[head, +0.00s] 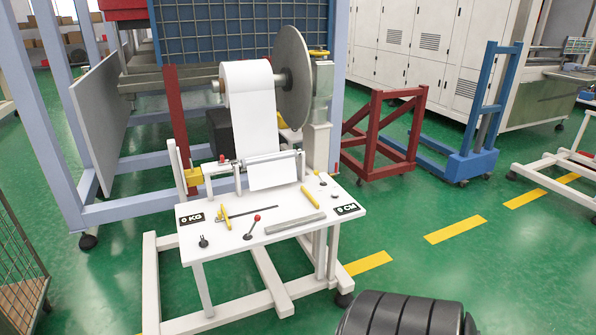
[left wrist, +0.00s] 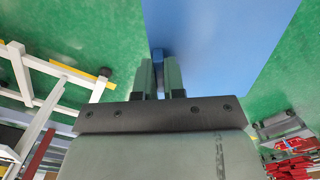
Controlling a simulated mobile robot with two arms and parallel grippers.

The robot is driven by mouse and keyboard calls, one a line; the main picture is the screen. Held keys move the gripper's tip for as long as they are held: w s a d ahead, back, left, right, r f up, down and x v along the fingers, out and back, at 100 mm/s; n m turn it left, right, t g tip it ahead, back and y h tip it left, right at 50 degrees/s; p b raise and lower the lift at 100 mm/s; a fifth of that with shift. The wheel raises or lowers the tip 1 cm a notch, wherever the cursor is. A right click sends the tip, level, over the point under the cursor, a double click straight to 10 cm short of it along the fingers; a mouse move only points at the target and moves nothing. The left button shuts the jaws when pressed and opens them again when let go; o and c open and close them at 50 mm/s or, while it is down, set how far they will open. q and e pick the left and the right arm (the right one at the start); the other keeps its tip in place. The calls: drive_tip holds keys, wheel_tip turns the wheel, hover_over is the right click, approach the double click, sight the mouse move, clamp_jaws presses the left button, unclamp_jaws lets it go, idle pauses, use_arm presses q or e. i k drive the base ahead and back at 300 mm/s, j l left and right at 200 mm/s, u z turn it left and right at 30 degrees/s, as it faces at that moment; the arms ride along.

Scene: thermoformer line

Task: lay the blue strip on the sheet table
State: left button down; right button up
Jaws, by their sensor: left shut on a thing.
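The white sheet table (head: 262,248) stands at the centre of the head view, with a white sheet hanging onto its rear edge from a roll. Neither gripper shows in the head view, so the left gripper's distance from the table cannot be told. My right gripper is not in view.
A white roll (head: 251,85) with a grey disc (head: 293,75) stands behind the table. Yellow-handled tools, a grey bar (head: 295,223) and a red-knobbed lever lie on its top. A red frame (head: 385,140) stands to the right.

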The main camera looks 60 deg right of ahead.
sight(278, 207)
drive_tip(key=l, duration=1.2)
drive_tip(key=k+l, duration=0.15)
drive_tip(key=l, duration=2.3)
drive_tip(key=k, duration=0.05)
